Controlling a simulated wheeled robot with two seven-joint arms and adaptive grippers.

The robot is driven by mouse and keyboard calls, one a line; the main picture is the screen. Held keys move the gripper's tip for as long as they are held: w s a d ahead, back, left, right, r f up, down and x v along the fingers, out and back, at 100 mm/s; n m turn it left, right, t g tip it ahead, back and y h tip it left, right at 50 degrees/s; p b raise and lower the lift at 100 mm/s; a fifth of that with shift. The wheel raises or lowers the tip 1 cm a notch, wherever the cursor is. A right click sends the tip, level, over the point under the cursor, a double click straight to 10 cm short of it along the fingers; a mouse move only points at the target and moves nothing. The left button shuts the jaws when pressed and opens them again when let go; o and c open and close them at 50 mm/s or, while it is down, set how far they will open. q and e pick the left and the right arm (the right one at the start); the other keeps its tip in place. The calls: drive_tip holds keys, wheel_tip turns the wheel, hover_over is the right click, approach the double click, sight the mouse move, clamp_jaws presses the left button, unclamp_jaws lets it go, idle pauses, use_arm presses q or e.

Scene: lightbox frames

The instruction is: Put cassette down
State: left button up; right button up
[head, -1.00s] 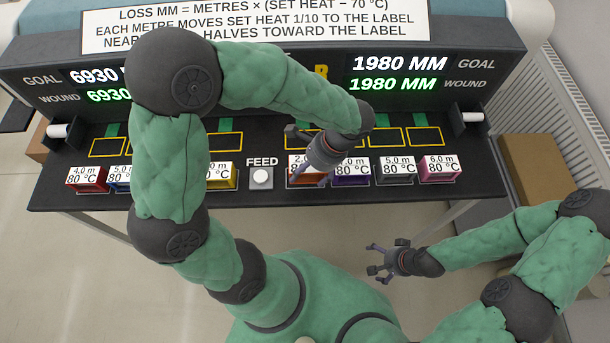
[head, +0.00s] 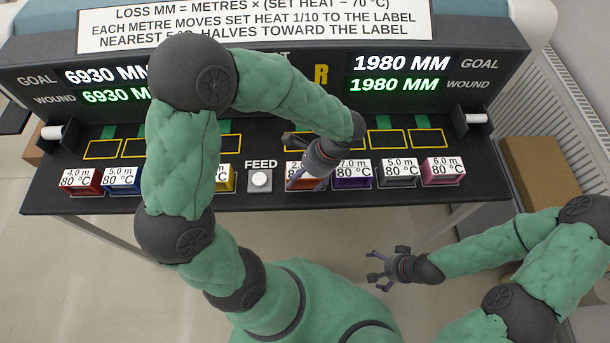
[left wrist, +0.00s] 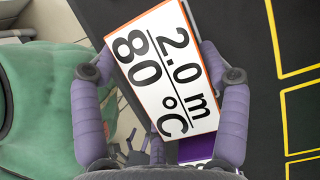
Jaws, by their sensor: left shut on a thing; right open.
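My left gripper (head: 297,181) is shut on the orange cassette (head: 292,168), at the bench's front row, between the FEED button and the purple cassette (head: 352,178). The arm partly hides it in the head view. In the left wrist view the fingers (left wrist: 157,58) lie on both sides of the orange cassette (left wrist: 166,70); its label reads 2.0 m, 80 °C. Part of a purple cassette (left wrist: 196,150) shows below it. I cannot tell whether the held cassette touches the bench. My right gripper (head: 380,268) is open and empty, in front of the bench.
Red (head: 82,182), blue (head: 122,180), yellow (head: 226,180), grey (head: 398,174) and pink (head: 442,173) cassettes stand along the front. Yellow outlined slots (head: 427,138) lie behind. The FEED button (head: 260,180) is close left of the gripper. Right displays both read 1980 MM.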

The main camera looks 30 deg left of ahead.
use_arm(q)
drive_tip(key=o, duration=1.3)
drive_tip(key=shift+c, duration=0.2)
drive_tip(key=p+v, duration=0.4)
drive_tip(key=v, duration=0.8)
drive_tip(key=shift+w+r, duration=0.1)
